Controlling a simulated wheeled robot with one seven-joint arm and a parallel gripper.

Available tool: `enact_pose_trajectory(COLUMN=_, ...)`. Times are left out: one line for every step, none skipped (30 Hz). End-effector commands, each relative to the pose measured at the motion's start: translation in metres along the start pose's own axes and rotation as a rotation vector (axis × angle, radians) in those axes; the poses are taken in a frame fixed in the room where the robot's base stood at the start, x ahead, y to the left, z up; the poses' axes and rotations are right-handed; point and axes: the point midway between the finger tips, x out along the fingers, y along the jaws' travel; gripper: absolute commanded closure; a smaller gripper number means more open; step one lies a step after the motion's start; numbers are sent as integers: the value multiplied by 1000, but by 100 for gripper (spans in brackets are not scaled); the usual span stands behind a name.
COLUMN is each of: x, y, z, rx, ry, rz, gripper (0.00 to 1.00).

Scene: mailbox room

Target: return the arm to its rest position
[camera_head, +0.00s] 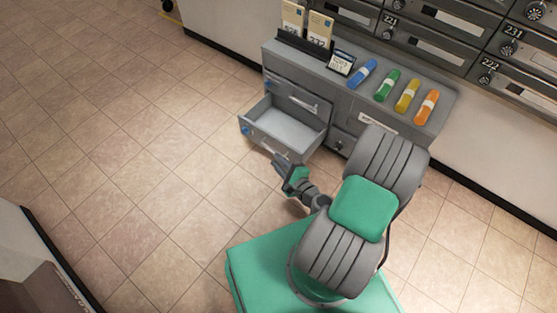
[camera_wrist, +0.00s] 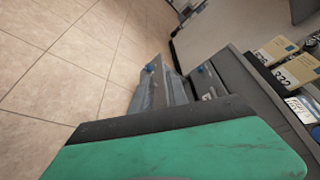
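My gripper (camera_head: 280,160) is just in front of the open lower drawer (camera_head: 287,136) of a grey cabinet, at the end of my green and grey arm. In the picture its tip lies close to the drawer's front; I cannot tell whether they touch. I see nothing held. Whether the fingers are open or shut does not show. In the wrist view a green and dark grey part of my own fills the bottom, and the drawer (camera_wrist: 148,92) with a blue mark shows beyond it. The drawer looks empty inside.
The cabinet (camera_head: 335,98) stands against the wall under grey mailboxes (camera_head: 430,45). On its top are blue, green, yellow and orange cylinders (camera_head: 407,95), a small sign (camera_head: 341,62) and upright cards (camera_head: 319,28). The tiled floor (camera_head: 120,130) to the left is clear.

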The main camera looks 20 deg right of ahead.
Motion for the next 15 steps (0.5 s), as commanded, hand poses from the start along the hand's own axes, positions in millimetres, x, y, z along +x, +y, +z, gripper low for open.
enact_pose_trajectory(x=0, y=0, z=0, rx=-1, ry=0, rz=0, gripper=80)
enact_pose_trajectory(x=0, y=0, z=0, rx=-1, ry=0, rz=0, gripper=80)
enact_pose_trajectory(x=0, y=0, z=0, rx=0, ry=0, rz=0, gripper=80)
enact_pose_trajectory(x=0, y=0, z=0, rx=0, ry=0, rz=0, gripper=80)
enact_pose_trajectory(x=0, y=0, z=0, rx=0, ry=0, rz=0, gripper=80)
enact_pose_trajectory(x=0, y=0, z=0, rx=0, ry=0, rz=0, gripper=80)
enact_pose_trajectory(x=0, y=0, z=0, rx=0, ry=0, rz=0, gripper=80)
enact_pose_trajectory(x=0, y=0, z=0, rx=0, ry=0, rz=1, gripper=80)
enact_pose_trajectory(x=0, y=0, z=0, rx=-1, ry=-1, rz=1, gripper=80)
enact_pose_trajectory(x=1, y=-2, z=1, rx=-6, ry=-4, rz=3, gripper=80)
enact_pose_trajectory(x=2, y=-6, z=4, rx=-19, ry=-13, rz=10, gripper=80)
enact_pose_trajectory(x=4, y=-16, z=11, rx=-53, ry=-35, rz=29, gripper=80)
enact_pose_trajectory(x=7, y=-26, z=19, rx=-93, ry=-60, rz=51, gripper=80)
enact_pose_trajectory(x=10, y=-38, z=30, rx=-145, ry=-93, rz=81, gripper=80)
enact_pose_trajectory(x=16, y=-58, z=48, rx=-235, ry=-147, rz=132, gripper=80)
